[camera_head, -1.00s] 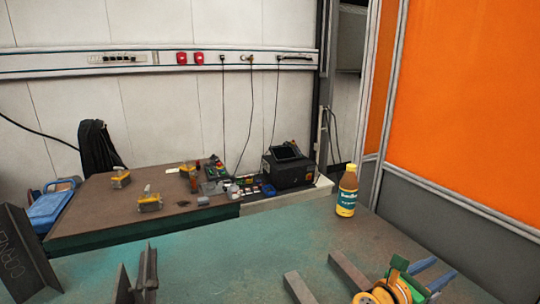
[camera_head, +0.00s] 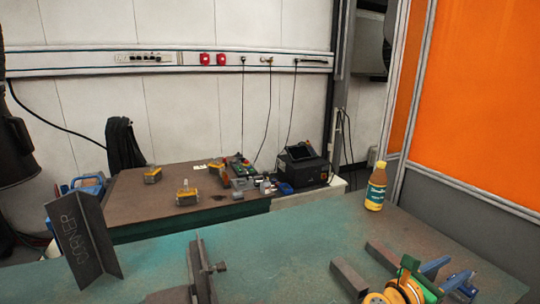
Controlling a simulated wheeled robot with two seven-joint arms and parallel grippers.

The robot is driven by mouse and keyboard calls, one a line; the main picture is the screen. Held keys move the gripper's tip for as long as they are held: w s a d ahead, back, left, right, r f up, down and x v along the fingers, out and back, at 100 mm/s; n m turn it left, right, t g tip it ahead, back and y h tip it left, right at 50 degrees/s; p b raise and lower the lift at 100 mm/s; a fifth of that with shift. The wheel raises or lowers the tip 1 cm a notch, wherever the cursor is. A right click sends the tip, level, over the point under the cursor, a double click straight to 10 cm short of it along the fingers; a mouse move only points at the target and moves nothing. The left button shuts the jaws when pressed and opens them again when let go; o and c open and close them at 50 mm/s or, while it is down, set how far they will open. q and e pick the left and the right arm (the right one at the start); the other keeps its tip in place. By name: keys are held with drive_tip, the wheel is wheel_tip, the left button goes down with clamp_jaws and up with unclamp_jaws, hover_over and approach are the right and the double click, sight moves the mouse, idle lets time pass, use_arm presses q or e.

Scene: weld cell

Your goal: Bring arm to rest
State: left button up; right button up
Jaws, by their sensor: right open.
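My right gripper (camera_head: 459,269), with blue fingers on a green and orange wrist, is low at the right of the head view. It is open, its fingers apart, and nothing shows between them. It appears over or close to the green worktable (camera_head: 290,245), but its height is hard to judge. My left gripper is not in view.
Two steel bars (camera_head: 349,280) lie left of my right gripper. A bottle (camera_head: 376,186) stands behind it. A dark angle plate marked CORNER (camera_head: 85,240) and a metal fixture (camera_head: 201,270) stand further left. A brown bench (camera_head: 150,205) lies behind. The table's middle is mostly clear.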

drive_tip(key=s+d+r+m+g+h, duration=0.1)
drive_tip(key=s+d+r+g+h, duration=0.2)
drive_tip(key=s+d+r, duration=0.35)
drive_tip(key=s+d+r+m+g+h, duration=0.1)
drive_tip(key=s+d+r+g+h, duration=0.2)
drive_tip(key=d+r, duration=0.65)
wheel_tip(320, 180, down, 34)
drive_tip(key=d+t+y, duration=0.2)
drive_tip(key=t+y, duration=0.4)
drive_tip(key=y, duration=0.4)
drive_tip(key=s+a+f+m+g+y, duration=0.2)
drive_tip(key=s+a+f+m+y, duration=0.15)
drive_tip(key=s+f+m, duration=0.6)
drive_tip(key=s+a+f+m+g+y, duration=0.2)
drive_tip(key=s+a+f+m+y, duration=0.15)
drive_tip(key=s+f, duration=1)
drive_tip(key=s+a+f+m+g+y, duration=0.1)
drive_tip(key=s+a+f+m+y, duration=0.15)
drive_tip(key=s, duration=0.35)
drive_tip(key=a+f+m+y, duration=0.1)
drive_tip(key=a+f+y, duration=0.1)
drive_tip(key=a, duration=1.1)
drive_tip(key=a+f+m+y, duration=0.1)
drive_tip(key=a+f, duration=0.3)
drive_tip(key=a, duration=0.9)
drive_tip(key=shift+s+a+f+y+b, duration=0.15)
drive_tip(key=shift+s+a+y+b, duration=0.25)
drive_tip(key=shift+y, duration=0.15)
